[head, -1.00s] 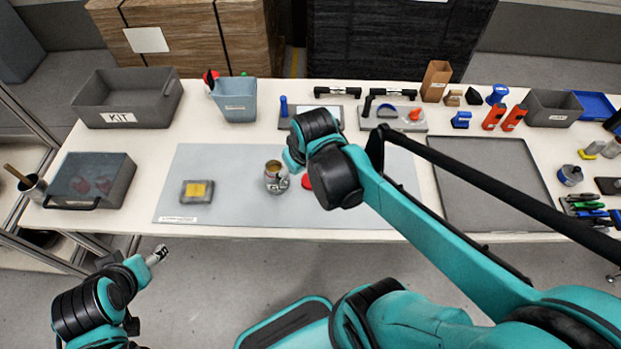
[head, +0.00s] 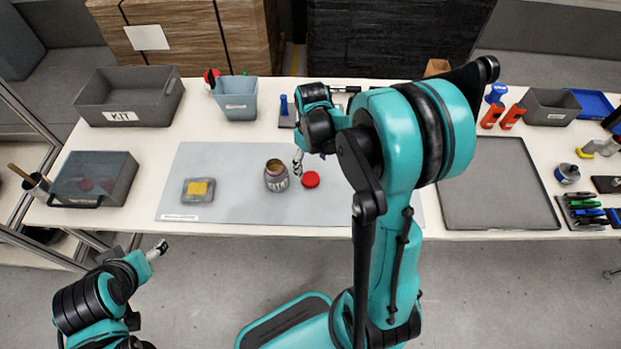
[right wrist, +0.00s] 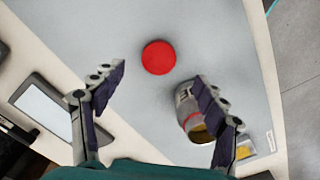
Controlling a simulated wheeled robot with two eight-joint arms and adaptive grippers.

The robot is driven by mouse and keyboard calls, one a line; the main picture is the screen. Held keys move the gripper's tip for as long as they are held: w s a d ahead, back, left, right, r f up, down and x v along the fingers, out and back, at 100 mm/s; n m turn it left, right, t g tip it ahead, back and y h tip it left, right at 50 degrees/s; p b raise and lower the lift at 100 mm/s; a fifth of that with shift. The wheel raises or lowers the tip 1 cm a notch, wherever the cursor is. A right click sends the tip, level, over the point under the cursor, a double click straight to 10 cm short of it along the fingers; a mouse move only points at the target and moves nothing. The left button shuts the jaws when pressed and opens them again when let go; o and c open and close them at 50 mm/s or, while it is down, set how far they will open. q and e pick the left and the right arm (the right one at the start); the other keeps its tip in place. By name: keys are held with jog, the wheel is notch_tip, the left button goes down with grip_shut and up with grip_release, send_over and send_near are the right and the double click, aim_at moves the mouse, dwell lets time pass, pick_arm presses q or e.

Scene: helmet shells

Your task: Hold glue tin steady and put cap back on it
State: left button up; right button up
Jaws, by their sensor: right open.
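The glue tin (head: 276,177) stands upright and open on the grey mat (head: 235,205). Its amber inside shows at the top. The red cap (head: 311,179) lies flat on the mat just right of the tin. In the right wrist view the cap (right wrist: 158,57) is ahead of the fingers and the tin (right wrist: 193,110) is partly hidden behind one finger. My right gripper (head: 298,160) is open and empty, above the mat behind the tin and cap; its spread fingers (right wrist: 155,100) show in the wrist view. My left gripper (head: 157,250) is off the table's front edge, its jaws too small to judge.
A grey box with a yellow pad (head: 199,189) lies left on the mat. A KIT bin (head: 130,97), a lidded container (head: 92,180) and a blue-grey bin (head: 236,98) stand at the left. A grey tray (head: 496,185) is at the right. My right arm hides the table's middle right.

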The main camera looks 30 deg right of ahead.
aim_at(311, 178)
jog(key=shift+f+b, duration=0.35)
jog(key=shift+f, duration=0.8)
jog(key=f, duration=0.1)
jog(key=f+b, duration=0.1)
jog(key=f, duration=0.1)
jog(key=f+b, duration=0.1)
jog(key=shift+w+f, duration=0.2)
jog(key=shift+w, duration=0.05)
jog(key=shift+f+b, duration=0.3)
jog(key=shift+f, duration=0.15)
jog(key=shift+r, duration=0.1)
jog(key=c, duration=0.8)
